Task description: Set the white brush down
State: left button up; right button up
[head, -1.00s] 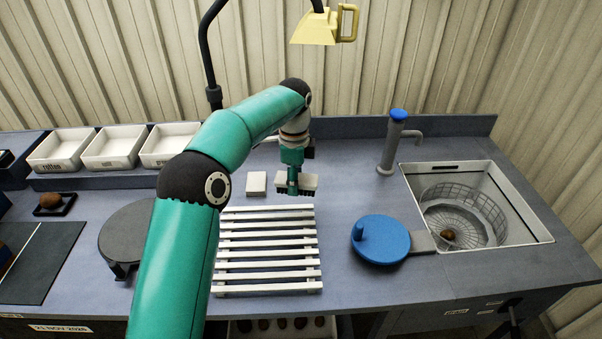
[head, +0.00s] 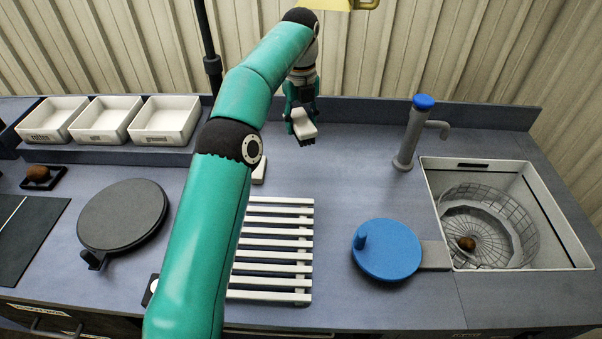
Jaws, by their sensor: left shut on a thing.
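The white brush (head: 304,124) has a pale block body with dark bristles underneath. My left gripper (head: 291,122) is shut on it, above the back part of the counter, behind the slatted rack. The brush is tilted a little in the picture; whether its bristles touch the counter I cannot tell. A small white block (head: 259,171) lies on the counter in front of it, mostly hidden by my left arm. My right gripper is not in view.
The white slatted rack (head: 272,297) lies in front. A blue round lid (head: 388,250) is right of it, near the sink (head: 555,266) and the blue-topped tap (head: 408,140). White trays (head: 166,141) stand at the back left. Counter between rack and tap is clear.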

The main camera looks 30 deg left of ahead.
pick_arm(q)
jog(key=b, duration=0.1)
send_over(300, 175)
notch_tip(300, 175, down, 10)
jog(key=shift+a+r, duration=0.1)
jog(key=shift+f, duration=2.6)
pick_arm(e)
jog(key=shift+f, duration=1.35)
pick_arm(q)
jog(key=shift+f, duration=0.1)
jog(key=o, duration=1.1)
notch_tip(300, 175, up, 12)
jog(key=shift+r+p, duration=0.15)
jog(key=shift+p, duration=0.35)
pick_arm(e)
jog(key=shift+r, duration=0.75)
